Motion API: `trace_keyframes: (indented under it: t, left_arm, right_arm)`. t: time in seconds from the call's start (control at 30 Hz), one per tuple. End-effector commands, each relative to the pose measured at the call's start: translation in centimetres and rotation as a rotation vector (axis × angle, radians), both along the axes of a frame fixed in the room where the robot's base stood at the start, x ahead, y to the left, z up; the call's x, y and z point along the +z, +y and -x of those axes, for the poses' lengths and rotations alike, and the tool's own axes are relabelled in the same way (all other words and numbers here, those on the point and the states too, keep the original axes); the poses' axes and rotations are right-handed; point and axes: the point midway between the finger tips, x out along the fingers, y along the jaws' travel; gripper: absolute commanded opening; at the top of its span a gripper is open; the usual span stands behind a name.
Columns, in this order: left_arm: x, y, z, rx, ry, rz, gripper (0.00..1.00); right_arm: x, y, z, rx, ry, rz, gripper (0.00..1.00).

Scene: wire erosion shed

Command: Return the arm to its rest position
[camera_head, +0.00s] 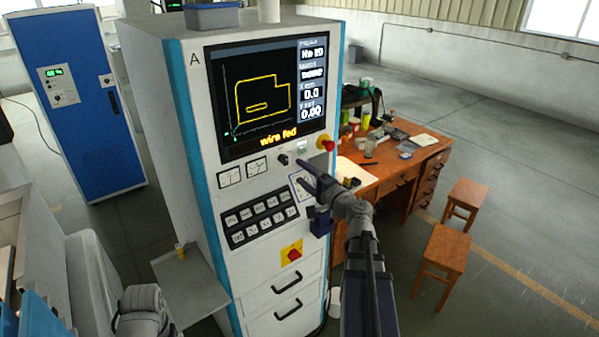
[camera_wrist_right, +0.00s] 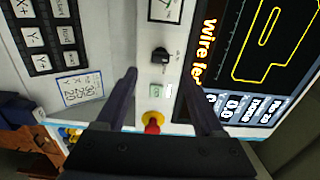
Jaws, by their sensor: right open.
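My right arm (camera_head: 362,255) reaches up from the bottom of the head view toward the front of the white control cabinet (camera_head: 180,120). My right gripper (camera_head: 310,174) is in front of the panel, below the screen. In the wrist view the right gripper (camera_wrist_right: 158,74) has its two dark fingers apart with nothing held between them. A black rotary knob (camera_wrist_right: 159,55) shows just beyond the fingertips, and a small green button (camera_wrist_right: 155,90) and a red stop button (camera_wrist_right: 153,122) show between the fingers. Contact with the panel cannot be told. My left gripper is not in view.
The screen (camera_head: 270,95) reads "wire fed". The panel also has a block of keys (camera_head: 258,219) and a red switch on yellow (camera_head: 292,253). A wooden desk (camera_head: 395,172) with clutter and two stools (camera_head: 442,252) stand to the right. Open floor lies beyond them.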

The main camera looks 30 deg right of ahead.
Motion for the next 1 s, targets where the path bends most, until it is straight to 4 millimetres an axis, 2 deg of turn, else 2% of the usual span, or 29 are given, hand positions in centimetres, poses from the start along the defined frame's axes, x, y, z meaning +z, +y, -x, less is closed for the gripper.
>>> trace_keyframes:
  t: [0.43, 0.57, 0.67, 0.8, 0.87, 1.0]
  left_arm:
    - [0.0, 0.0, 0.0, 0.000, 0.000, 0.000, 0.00]
    - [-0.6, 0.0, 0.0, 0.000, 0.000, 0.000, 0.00]
    - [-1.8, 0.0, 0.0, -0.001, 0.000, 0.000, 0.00]
    - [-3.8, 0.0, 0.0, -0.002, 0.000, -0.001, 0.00]
    - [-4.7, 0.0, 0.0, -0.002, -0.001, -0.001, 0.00]
    - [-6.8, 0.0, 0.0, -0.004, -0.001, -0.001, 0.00]
  right_arm:
    - [0.0, 0.0, 0.0, 0.000, 0.000, 0.000, 0.70]
    - [-1.2, 2.0, -0.5, 0.045, 0.024, 0.029, 0.70]
    - [-3.8, 6.4, -1.3, 0.148, 0.077, 0.096, 0.70]
    - [-9.2, 15.1, -1.6, 0.361, 0.193, 0.247, 0.70]
    - [-11.8, 18.7, -1.1, 0.458, 0.247, 0.317, 0.70]
    - [-18.1, 26.6, 1.3, 0.687, 0.381, 0.498, 0.70]
